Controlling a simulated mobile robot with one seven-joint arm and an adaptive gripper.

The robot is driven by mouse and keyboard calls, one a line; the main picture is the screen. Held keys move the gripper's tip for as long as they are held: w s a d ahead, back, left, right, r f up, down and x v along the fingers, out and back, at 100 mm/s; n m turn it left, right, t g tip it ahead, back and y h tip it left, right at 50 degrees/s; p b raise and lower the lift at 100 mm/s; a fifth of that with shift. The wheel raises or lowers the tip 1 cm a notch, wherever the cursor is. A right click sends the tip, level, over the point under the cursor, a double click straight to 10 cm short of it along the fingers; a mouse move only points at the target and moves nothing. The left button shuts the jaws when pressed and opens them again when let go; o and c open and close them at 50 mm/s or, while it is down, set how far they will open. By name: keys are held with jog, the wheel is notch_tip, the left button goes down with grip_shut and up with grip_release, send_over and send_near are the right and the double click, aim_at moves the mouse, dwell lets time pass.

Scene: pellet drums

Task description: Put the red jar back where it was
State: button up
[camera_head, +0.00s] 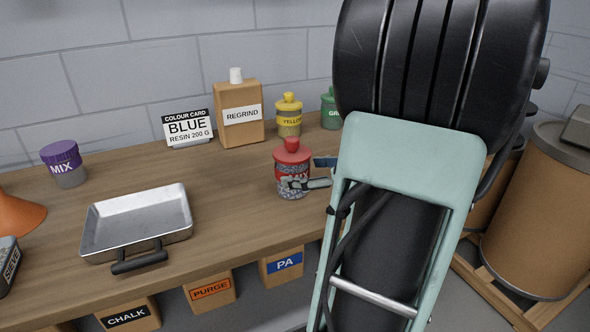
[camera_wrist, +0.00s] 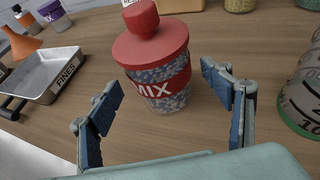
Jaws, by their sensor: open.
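The red jar (camera_head: 292,170) has a red knobbed lid, a red label band and grey-blue mixed pellets inside. It stands upright on the wooden bench near the front edge. In the wrist view the red jar (camera_wrist: 155,60) reads MIX on its band. My gripper (camera_wrist: 172,100) is open, with one blue-padded finger on each side in front of the jar. The jar lies just ahead of and partly between the fingertips, and I see no grip on it. In the head view my gripper (camera_head: 320,172) is at the jar's right side, partly hidden by my arm.
A yellow jar (camera_head: 288,115) and a green jar (camera_head: 330,108) stand behind. A REGRIND box (camera_head: 240,125), a BLUE card (camera_head: 188,130), a purple MIX jar (camera_head: 65,165) and a metal tray (camera_head: 100,212) are to the left. Bare bench lies between tray and red jar.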

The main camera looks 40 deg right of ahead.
jog(key=v, duration=0.7)
jog(key=shift+s+p, duration=0.25)
jog(key=shift+p, duration=0.15)
jog(key=shift+r, duration=0.1)
